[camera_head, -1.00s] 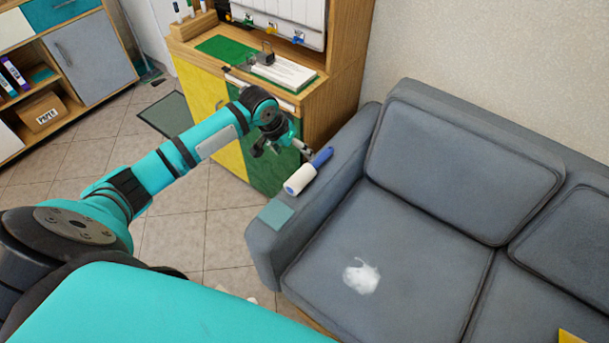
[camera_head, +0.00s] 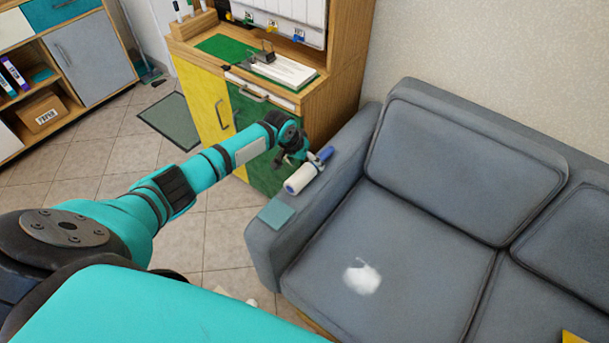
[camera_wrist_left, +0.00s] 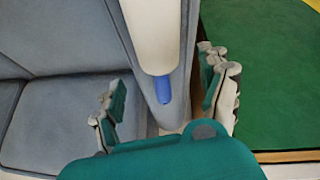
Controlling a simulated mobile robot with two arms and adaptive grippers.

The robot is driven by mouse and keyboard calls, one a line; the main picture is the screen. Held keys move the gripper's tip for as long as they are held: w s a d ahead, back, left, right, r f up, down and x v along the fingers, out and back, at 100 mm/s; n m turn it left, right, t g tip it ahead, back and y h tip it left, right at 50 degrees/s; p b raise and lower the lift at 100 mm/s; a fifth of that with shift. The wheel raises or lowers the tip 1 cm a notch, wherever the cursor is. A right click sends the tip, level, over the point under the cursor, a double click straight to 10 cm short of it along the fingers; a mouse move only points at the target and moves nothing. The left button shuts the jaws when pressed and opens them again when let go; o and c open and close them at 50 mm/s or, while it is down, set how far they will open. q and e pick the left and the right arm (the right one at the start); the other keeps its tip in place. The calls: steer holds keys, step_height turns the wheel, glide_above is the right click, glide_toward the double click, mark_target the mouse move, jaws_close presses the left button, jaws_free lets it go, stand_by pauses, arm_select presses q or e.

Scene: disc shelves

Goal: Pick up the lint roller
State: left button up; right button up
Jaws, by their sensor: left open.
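The lint roller (camera_head: 299,180) lies on the grey sofa's armrest in the head view, with its white roll toward me and its blue handle pointing away. My left gripper (camera_head: 301,160) is at the roller's left side, close to the handle, and partly covers it. In the left wrist view, the white roll and blue handle (camera_wrist_left: 163,88) lie between the two spread fingers of my left gripper (camera_wrist_left: 164,82). The gripper is open, with gaps on both sides of the handle. My right gripper is not in view.
The grey sofa (camera_head: 425,235) has a white fluffy patch (camera_head: 362,278) on its seat. A teal square (camera_head: 277,214) lies on the armrest near the roller. A wooden cabinet with yellow and green doors (camera_head: 262,118) stands right behind my gripper. Tiled floor is open at left.

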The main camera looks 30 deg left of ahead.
mark_target(308, 164)
arm_select(q)
steer(key=b+x, duration=0.1)
steer(key=x, duration=0.3)
steer(key=shift+a+f, duration=0.15)
steer(key=shift+c, duration=0.2)
steer(key=c, duration=1.2)
steer(key=shift+c, duration=0.2)
steer(key=r, duration=0.2)
steer(key=r+p, duration=0.1)
steer(key=shift+s+r, duration=0.3)
steer(key=shift+r, duration=0.1)
steer(key=s+d, duration=0.1)
steer(key=s, duration=0.4)
steer(key=s+d+r+p, duration=0.1)
steer(key=s+d, duration=0.1)
steer(key=s, duration=0.2)
steer(key=s+d+p, duration=0.1)
steer(key=s+d, duration=0.1)
steer(key=s, duration=0.3)
steer(key=shift+s+r, duration=0.15)
steer(key=shift+s, duration=0.2)
